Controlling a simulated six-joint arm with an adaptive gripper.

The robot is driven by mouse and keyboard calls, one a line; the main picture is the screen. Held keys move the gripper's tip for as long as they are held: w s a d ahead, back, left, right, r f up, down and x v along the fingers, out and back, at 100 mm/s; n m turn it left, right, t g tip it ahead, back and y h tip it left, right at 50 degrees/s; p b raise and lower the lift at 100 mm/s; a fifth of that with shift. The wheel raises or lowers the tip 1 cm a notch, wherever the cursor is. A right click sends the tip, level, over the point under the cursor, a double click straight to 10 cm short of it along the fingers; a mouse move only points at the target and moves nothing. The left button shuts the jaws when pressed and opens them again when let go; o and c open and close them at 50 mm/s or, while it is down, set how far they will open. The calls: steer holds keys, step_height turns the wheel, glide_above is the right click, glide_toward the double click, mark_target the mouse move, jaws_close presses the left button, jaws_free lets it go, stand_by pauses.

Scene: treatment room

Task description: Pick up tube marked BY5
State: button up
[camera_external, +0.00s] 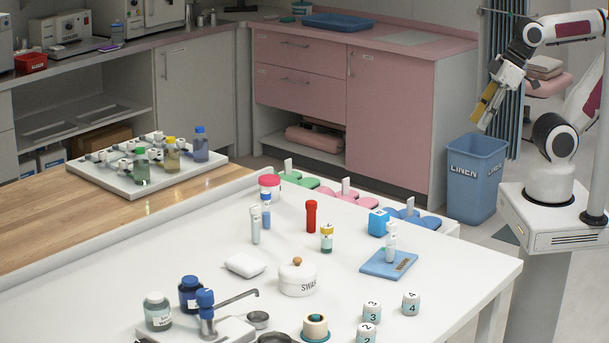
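Several small tubes stand on the white table (455,268). They include a red tube (311,217), a yellow-capped tube (327,239), a blue-capped tube (266,213), a pale tube (255,226) and another pale tube (391,243) on a blue pad (378,264). Their markings are too small to read, so I cannot tell which is BY5. My gripper (482,118) hangs at the upper right, pointing down and left.
A blue linen bin (475,180) stands on the floor right of the table. A lidded swab jar (298,281), white packet (245,265), blue cube (378,222) and numbered pots (411,303) surround the tubes. A bottle rack (115,179) is farther left.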

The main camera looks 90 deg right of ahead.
steer(key=w+t, duration=0.4)
steer(key=w, duration=2.7)
steer(key=w+a+f+n+t, duration=0.1)
steer(key=w+f, duration=0.2)
steer(key=w, duration=0.3)
steer(key=w+a+f+n, duration=0.1)
steer(key=w+f, duration=0.2)
steer(key=w, duration=0.2)
steer(key=t+y, duration=0.2)
steer(key=y, duration=0.1)
glide_toward(255, 212)
steer(key=w+f, duration=0.2)
steer(key=shift+d+r+n, duration=0.25)
steer(key=shift+d+n, duration=0.05)
steer(key=shift+d, duration=0.1)
steer(key=shift+x, duration=1.25)
steer(key=shift+w, duration=0.15)
steer(key=shift+x, duration=2.5)
